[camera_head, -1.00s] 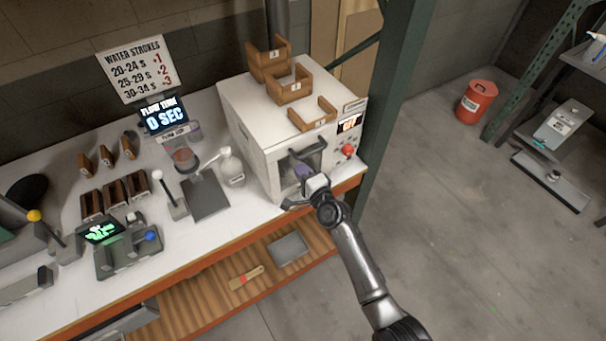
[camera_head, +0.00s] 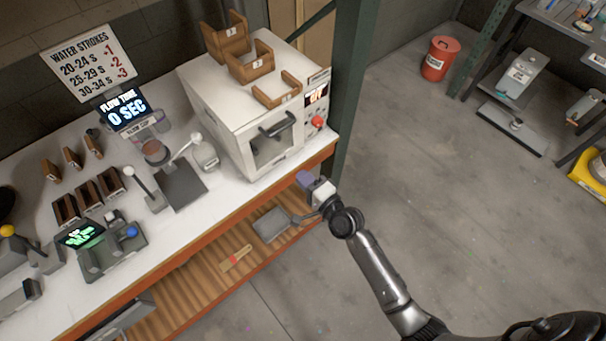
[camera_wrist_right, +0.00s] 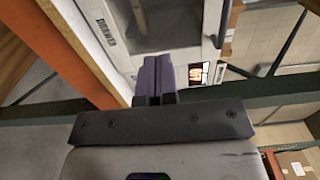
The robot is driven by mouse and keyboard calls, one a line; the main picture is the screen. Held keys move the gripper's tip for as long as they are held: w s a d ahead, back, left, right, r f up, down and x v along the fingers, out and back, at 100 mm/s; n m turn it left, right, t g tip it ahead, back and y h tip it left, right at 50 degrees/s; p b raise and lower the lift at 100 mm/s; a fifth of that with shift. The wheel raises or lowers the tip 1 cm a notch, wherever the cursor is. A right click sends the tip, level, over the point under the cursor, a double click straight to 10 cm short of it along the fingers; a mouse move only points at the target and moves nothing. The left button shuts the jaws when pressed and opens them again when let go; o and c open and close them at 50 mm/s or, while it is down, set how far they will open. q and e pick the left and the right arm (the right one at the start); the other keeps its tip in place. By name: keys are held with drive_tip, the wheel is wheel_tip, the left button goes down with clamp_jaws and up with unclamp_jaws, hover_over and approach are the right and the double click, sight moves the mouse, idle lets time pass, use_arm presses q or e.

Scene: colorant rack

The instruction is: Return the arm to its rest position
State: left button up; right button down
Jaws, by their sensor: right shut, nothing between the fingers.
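My right gripper (camera_head: 304,180) is at the front edge of the workbench (camera_head: 322,152), below and in front of the white oven-like box (camera_head: 225,118). Its purple fingers are together and hold nothing. They also show in the right wrist view (camera_wrist_right: 155,78), with the box front (camera_wrist_right: 150,25) beyond them and clear of them. The box's door looks closed, with its dark handle (camera_head: 277,125) across the top. My right arm reaches in from the lower right. My left gripper is not in view.
Wooden trays (camera_head: 250,63) sit on top of the box. A green post (camera_head: 352,90) stands just right of it. A lower wooden shelf (camera_head: 190,290) holds a grey tray (camera_head: 271,223). A red bin (camera_head: 440,60) stands at the back. The floor at right is mostly clear.

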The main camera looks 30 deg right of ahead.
drive_tip(key=shift+s+d, duration=0.1)
drive_tip(key=shift+s, duration=0.2)
